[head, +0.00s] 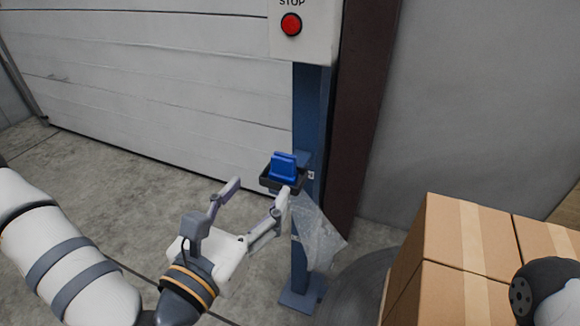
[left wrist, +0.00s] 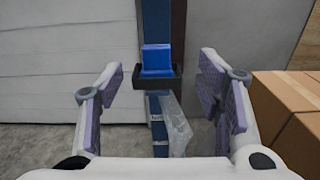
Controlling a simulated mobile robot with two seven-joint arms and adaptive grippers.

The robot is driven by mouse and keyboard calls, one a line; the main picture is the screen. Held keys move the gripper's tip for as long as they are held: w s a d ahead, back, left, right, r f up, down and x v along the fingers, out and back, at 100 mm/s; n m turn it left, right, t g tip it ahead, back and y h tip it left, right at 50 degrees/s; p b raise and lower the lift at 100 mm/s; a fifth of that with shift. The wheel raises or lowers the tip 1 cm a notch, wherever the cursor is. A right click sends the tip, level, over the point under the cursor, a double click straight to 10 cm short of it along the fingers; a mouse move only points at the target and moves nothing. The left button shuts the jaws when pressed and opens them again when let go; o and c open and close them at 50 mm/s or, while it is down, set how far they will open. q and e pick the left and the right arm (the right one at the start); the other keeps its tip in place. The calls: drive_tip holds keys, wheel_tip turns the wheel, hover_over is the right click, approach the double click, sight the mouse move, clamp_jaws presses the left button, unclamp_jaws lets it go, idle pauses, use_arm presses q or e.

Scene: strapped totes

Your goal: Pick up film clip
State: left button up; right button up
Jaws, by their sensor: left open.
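The film clip (head: 283,166) is blue and sits upright in a small black tray (head: 270,182) on the blue post. In the left wrist view the clip (left wrist: 156,60) shows between my fingers, a little above centre, with the black tray (left wrist: 141,83) under it. My left gripper (head: 257,192) is open and empty, with its fingers pointing toward the tray; it also shows in the left wrist view (left wrist: 166,95). The clip looks to be beyond the fingertips, not touched. My right gripper is not in view; only a part of my right arm shows at the lower right.
The blue post (head: 307,120) carries a box with a red stop button (head: 291,24). Clear film (head: 318,235) hangs below the tray. Cardboard boxes (head: 465,235) are stacked at right, near a dark round shape (head: 352,290). A white shutter door (head: 150,80) stands behind. Floor at left is clear.

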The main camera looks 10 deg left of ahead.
sight(281, 160)
use_arm(q)
drive_tip(key=x, duration=1.2)
drive_tip(key=shift+w+a+f, duration=0.1)
drive_tip(key=shift+a+f, duration=0.2)
drive_tip(key=shift+a, duration=0.05)
drive_tip(key=c, duration=1.2)
